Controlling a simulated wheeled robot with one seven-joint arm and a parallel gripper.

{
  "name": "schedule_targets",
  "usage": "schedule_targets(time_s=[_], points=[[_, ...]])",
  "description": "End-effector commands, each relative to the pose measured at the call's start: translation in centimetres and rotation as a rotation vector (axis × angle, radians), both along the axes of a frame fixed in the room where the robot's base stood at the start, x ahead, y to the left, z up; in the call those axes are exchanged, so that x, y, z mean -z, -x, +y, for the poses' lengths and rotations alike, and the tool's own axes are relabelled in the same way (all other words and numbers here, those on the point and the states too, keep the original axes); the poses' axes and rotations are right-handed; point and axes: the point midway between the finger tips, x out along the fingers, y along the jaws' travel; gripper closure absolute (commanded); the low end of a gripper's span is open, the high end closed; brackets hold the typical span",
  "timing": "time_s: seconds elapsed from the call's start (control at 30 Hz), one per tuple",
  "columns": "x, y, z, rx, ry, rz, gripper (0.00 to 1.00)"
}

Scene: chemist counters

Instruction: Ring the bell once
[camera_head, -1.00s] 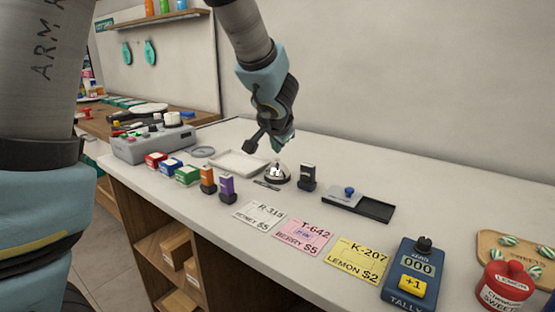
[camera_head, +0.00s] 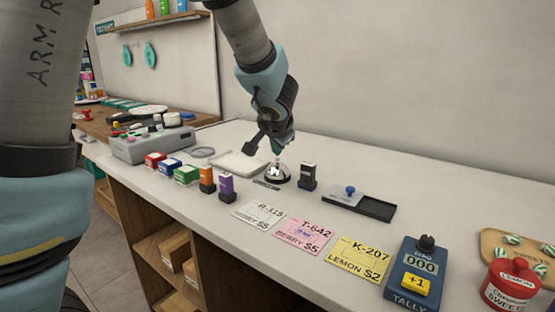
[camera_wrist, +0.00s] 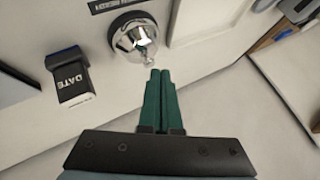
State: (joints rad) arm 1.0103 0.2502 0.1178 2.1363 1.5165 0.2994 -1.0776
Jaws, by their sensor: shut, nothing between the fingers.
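The bell (camera_head: 278,173) is a shiny silver dome on a dark base, standing on the white counter. In the wrist view the bell (camera_wrist: 133,36) lies just beyond the fingertips, a little to their left. My gripper (camera_wrist: 159,72) has its two green fingers shut together with nothing between them. In the head view my gripper (camera_head: 277,150) hangs over the bell, with its tips close above the dome. I cannot tell whether they touch it.
A black date stamp (camera_head: 308,176) stands close to the right of the bell. A white tray (camera_head: 238,165) lies to its left, and an ink pad (camera_head: 372,207) is further right. Coloured cards, a blue tally counter (camera_head: 414,272) and a red sweets jar (camera_head: 508,287) stand nearer the front.

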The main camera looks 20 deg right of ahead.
Motion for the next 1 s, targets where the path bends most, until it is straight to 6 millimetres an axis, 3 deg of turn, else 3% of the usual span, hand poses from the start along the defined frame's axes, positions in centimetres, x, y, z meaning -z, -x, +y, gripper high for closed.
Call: schedule_targets(time_s=[1.0], points=[[0.89,0.00,0.01,0.000,0.000,0.000,1.00]])
